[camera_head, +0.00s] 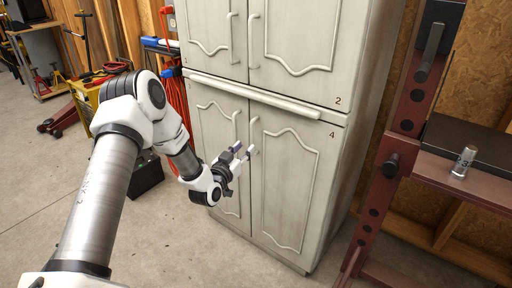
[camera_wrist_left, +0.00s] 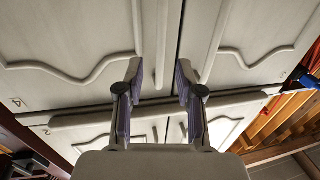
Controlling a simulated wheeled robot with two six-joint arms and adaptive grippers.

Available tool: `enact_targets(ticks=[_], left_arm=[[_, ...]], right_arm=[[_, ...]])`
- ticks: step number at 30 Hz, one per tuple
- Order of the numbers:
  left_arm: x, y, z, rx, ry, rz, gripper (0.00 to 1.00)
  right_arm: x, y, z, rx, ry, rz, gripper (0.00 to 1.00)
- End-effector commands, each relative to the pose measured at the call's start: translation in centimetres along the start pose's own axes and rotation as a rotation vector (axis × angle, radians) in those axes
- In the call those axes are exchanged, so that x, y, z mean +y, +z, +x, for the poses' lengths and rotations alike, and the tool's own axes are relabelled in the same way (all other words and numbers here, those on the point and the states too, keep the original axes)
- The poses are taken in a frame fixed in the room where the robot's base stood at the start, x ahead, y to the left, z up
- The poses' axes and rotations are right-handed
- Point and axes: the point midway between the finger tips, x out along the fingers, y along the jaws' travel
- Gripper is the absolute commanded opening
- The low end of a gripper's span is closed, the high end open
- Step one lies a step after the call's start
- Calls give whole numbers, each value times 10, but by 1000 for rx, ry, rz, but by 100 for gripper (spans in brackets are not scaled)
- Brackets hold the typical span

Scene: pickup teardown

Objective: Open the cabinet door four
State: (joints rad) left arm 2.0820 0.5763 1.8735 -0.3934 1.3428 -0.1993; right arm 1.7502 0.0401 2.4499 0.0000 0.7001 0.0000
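The pale grey cabinet has a lower right door marked 4 (camera_head: 295,185). It looks closed, flush with the door beside it. Its upright bar handle (camera_head: 253,136) is near the door's upper left edge. My left gripper (camera_head: 243,152) is open in front of this handle, just below its top. In the left wrist view, which is upside down, door four (camera_wrist_left: 70,70) is at left and its handle (camera_wrist_left: 162,45) lies between the spread fingers (camera_wrist_left: 159,66). The fingers do not visibly pinch it. I cannot tell whether they touch it. My right gripper is out of view.
Upper doors, one marked 2 (camera_head: 338,60), sit above a ledge (camera_head: 265,95). A dark red rack (camera_head: 385,150) with a shelf holding a small metal cylinder (camera_head: 464,161) stands at right. The floor (camera_head: 210,265) before the cabinet is clear.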

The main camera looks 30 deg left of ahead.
Motion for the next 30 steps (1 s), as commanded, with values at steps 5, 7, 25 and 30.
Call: enact_targets(ticks=[5,7,25,30], left_arm=[[1,2,34,1,3,3,37],[1,2,47,0,3,3,37],[1,0,66,-4,3,0,0],[1,0,66,-4,2,0,0]], right_arm=[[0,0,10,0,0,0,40],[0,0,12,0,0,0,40],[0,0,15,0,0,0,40],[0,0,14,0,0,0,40]])
